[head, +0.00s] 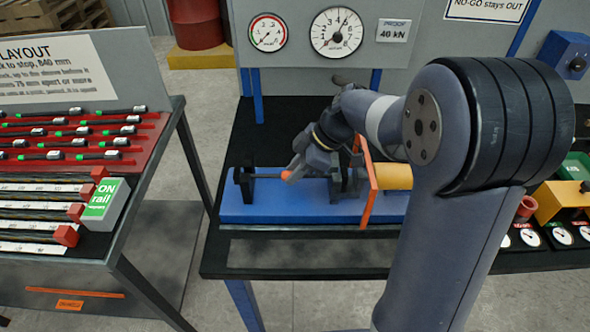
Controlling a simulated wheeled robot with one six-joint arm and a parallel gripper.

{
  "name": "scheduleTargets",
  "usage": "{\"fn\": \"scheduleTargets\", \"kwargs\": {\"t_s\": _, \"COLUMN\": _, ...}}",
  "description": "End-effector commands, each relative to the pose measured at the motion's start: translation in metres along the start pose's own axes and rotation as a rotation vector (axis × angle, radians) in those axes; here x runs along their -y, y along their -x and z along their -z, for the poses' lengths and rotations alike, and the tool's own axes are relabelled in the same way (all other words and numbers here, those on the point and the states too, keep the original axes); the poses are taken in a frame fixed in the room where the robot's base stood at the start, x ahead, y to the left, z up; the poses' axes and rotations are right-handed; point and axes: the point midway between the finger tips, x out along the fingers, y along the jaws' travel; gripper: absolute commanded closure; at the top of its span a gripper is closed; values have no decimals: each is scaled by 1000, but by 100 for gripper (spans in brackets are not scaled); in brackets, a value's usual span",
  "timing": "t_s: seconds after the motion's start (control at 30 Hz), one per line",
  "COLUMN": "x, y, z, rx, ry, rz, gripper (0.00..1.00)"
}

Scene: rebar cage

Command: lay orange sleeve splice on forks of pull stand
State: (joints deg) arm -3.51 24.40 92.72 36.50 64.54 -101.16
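My gripper (298,168) is low over the stand, left of these uprights. A small orange end (287,175) shows at its tip; I cannot tell whether it belongs to the sleeve splice. The fingers' opening is unclear at this size.
A sloped rack (85,150) at left holds several dark splices with green and white marks. A green-and-white "ON rail" box (102,203) stands at its corner. Dial gauges (337,32) are on the panel behind the stand. Bins and small dials (560,205) are at right.

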Motion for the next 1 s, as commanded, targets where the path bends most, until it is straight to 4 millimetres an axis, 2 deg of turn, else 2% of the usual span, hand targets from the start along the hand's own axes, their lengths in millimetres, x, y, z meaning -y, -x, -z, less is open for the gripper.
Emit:
{"fn": "scheduleTargets", "kwargs": {"t_s": 0.03, "x": 0, "y": 0, "z": 0, "rx": 0, "ry": 0, "rz": 0, "gripper": 75}}
{"fn": "scheduleTargets", "kwargs": {"t_s": 0.23, "x": 0, "y": 0, "z": 0, "rx": 0, "ry": 0, "rz": 0, "gripper": 58}}
{"fn": "scheduleTargets", "kwargs": {"t_s": 0.5, "x": 0, "y": 1, "z": 1, "rx": 0, "ry": 0, "rz": 0, "gripper": 58}}
{"fn": "scheduleTargets", "kwargs": {"t_s": 0.67, "x": 0, "y": 8, "z": 5, "rx": 0, "ry": -1, "rz": 1, "gripper": 58}}
{"fn": "scheduleTargets", "kwargs": {"t_s": 0.77, "x": 0, "y": 16, "z": 10, "rx": -1, "ry": -1, "rz": 2, "gripper": 58}}
{"fn": "scheduleTargets", "kwargs": {"t_s": 1.0, "x": -1, "y": 73, "z": 6, "rx": 0, "ry": 1, "rz": -7, "gripper": 58}}
